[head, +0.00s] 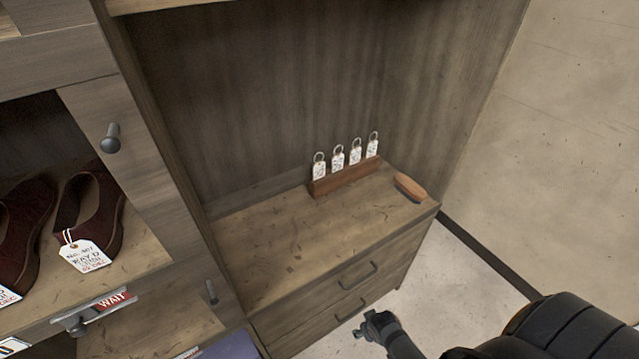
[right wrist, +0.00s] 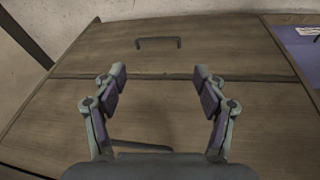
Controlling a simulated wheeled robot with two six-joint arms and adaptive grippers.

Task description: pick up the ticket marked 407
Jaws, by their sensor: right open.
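Several white tickets with metal rings (head: 339,160) stand in a row in a brown wooden rack (head: 345,180) on the low cabinet. Their print is too small to read. A white tag (head: 82,254) tied to a dark red shoe (head: 92,208) at the left reads "No. 407". My right gripper (head: 376,326) is in front of the cabinet's drawers, well below the rack. In the right wrist view the right gripper (right wrist: 160,85) is open and empty, facing drawer fronts. My left gripper is not in view.
The low cabinet top (head: 265,255) is clear in front of the rack. A brown oval object (head: 410,187) lies right of the rack. Drawer handles (head: 357,276) stick out in front. A shoe shelf with a red "WAIT" label (head: 112,300) is at the left; a wall (head: 560,130) is at the right.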

